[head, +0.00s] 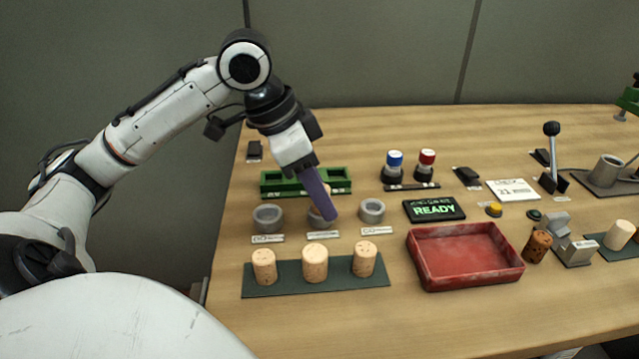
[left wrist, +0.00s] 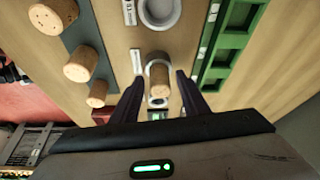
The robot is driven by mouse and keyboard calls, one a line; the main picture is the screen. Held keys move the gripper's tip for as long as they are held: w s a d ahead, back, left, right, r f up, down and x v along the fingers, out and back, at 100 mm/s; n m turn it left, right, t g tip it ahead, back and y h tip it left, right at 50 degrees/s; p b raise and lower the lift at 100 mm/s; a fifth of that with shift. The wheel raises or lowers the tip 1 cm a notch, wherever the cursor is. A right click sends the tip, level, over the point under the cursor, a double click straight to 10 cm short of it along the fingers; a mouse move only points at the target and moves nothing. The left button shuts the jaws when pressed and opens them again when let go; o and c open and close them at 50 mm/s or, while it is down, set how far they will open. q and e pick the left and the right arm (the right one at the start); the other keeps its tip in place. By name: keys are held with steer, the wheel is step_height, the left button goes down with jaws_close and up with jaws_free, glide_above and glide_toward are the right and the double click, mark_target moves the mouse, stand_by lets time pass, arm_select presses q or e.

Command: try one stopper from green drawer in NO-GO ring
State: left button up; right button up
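The green drawer (head: 268,189) is a low tray with compartments at the back left; those visible in the left wrist view (left wrist: 228,72) look empty. Three grey rings stand before it: the left ring (head: 268,217), the middle ring (head: 313,221) and the right ring (head: 372,211). I cannot read their labels. A cork stopper (left wrist: 159,78) stands upright at the middle ring; I cannot tell how deep it sits. My left gripper (head: 321,197) is over it, fingers on both sides, with visible gaps in the left wrist view (left wrist: 160,77). My right gripper is out of view.
Three corks stand on a dark green mat (head: 315,284) in front. A red tray (head: 466,284) lies right of them, behind it a READY display (head: 434,209). A dark cork (head: 537,246), a lever (head: 551,150) and blue (head: 395,160) and red buttons (head: 427,158) stand further right.

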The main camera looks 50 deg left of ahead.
arm_select(q)
steer(key=shift+r, duration=0.1)
steer(key=p+v, duration=0.2)
steer(key=v, duration=0.8)
stand_by(0.9)
